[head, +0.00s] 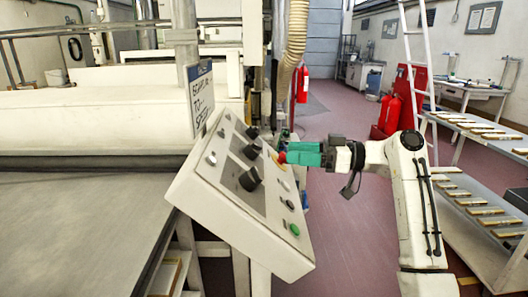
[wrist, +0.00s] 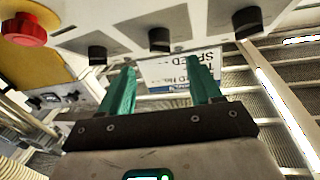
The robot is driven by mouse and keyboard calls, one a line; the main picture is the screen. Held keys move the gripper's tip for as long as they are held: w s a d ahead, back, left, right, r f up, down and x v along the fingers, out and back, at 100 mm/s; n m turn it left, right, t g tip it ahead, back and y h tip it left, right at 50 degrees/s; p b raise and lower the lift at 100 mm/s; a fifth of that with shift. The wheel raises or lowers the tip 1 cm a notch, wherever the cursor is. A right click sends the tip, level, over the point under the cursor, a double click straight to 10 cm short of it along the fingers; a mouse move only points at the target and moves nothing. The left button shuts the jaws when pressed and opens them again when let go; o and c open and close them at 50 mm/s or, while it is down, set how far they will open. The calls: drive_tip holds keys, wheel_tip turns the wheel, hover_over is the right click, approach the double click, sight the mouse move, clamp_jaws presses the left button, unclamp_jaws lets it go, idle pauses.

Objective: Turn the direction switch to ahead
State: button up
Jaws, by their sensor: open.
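The sloping control panel (head: 215,200) carries several black rotary knobs, including an upper knob (head: 252,132), a middle knob (head: 252,151) and a larger lower knob (head: 250,179). I cannot read labels to tell which is the direction switch. In the wrist view three black knobs show: left (wrist: 97,52), middle (wrist: 159,39) and right (wrist: 247,20). My gripper (head: 287,155), with teal fingers, is beside the panel's right edge, near the red button. In the wrist view my gripper (wrist: 160,64) is open and empty, its tips below the middle knob in the picture, apart from it.
A red mushroom button (wrist: 24,30) on yellow is at the wrist view's upper left. A green button (head: 294,229) is low on the panel. A speed sign (head: 200,98) stands above the panel. Racks (head: 480,225) stand at right; the red floor (head: 335,225) between is clear.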

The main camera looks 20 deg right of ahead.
sight(257, 150)
drive_tip(key=x, duration=0.8)
drive_tip(key=shift+w+a+p, duration=0.1)
drive_tip(key=shift+p, duration=0.2)
drive_tip(key=shift+c, duration=0.3)
drive_tip(key=c, duration=1)
